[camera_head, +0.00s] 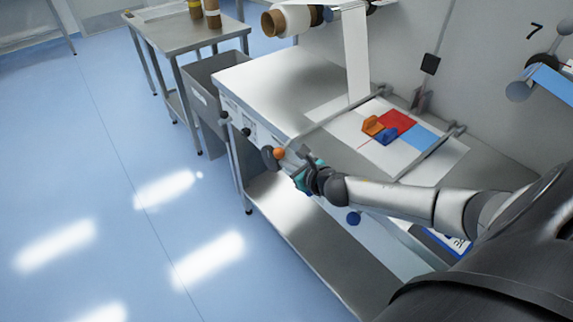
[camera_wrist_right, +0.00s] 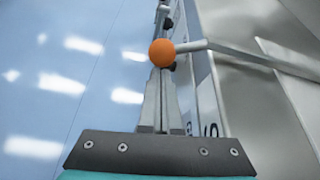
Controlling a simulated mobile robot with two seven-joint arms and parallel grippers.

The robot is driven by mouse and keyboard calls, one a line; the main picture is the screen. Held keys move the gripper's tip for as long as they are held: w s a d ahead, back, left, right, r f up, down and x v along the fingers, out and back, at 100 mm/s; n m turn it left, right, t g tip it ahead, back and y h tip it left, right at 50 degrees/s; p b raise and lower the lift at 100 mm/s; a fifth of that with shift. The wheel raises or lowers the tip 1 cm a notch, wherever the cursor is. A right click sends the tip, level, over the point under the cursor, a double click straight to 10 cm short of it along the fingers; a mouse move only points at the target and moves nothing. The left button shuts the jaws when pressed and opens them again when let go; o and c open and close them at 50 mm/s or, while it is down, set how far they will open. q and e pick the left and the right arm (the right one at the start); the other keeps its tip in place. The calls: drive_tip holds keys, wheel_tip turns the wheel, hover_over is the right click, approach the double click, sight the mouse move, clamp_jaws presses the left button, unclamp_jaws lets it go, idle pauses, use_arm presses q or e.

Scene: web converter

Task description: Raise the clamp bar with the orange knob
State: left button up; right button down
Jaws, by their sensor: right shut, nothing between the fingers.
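The orange knob (camera_head: 279,153) is a small ball at the front end of a thin grey clamp bar (camera_head: 335,118), over the front edge of the steel table. The bar runs back across the table top to a pivot near the wall. In the right wrist view, the knob (camera_wrist_right: 162,52) sits at the fingertips, with the bar (camera_wrist_right: 245,51) going off to the right. My right gripper (camera_head: 287,163) is shut and empty, close beside the knob. Its fingers (camera_wrist_right: 161,85) point at the knob. I cannot tell whether they touch it. My left gripper is not in view.
Red, blue and orange pieces (camera_head: 392,124) lie on the white sheet on the table. A white web strip (camera_head: 357,55) hangs from the roll above. A grey bin (camera_head: 205,90) and a side table (camera_head: 185,33) stand to the left. The blue floor in front is clear.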

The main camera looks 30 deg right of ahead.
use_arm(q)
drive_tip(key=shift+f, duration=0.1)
use_arm(e)
drive_tip(key=shift+w+f, duration=0.1)
drive_tip(key=shift+w, duration=0.15)
